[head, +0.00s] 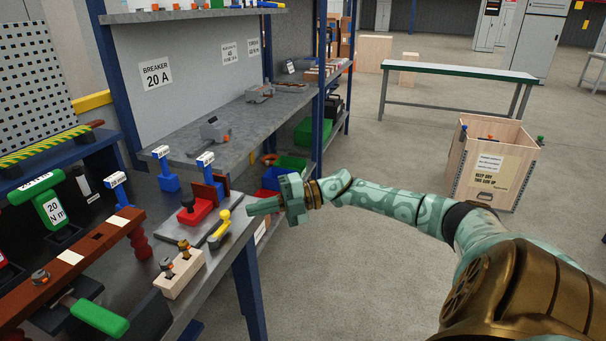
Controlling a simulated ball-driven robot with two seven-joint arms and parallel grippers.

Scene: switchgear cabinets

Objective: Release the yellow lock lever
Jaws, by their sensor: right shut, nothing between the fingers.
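The yellow lock lever (220,229) stands near the right edge of the workbench, on a grey plate (174,232). Its rounded knob is at the top and its lower end leans toward the front. My right gripper (250,208) is shut and empty. Its fingertips point left and show a little to the right of the lever's knob, with a small gap between them in the picture. My left gripper does not show.
A wooden block with brass-coloured pieces (180,277) stands in front of the plate. Blue labelled tools (163,171) stand behind it. A green-handled tool (98,318) lies at the front left. Shelving (224,146) rises behind. The floor right of the bench is open up to a wooden crate (489,163).

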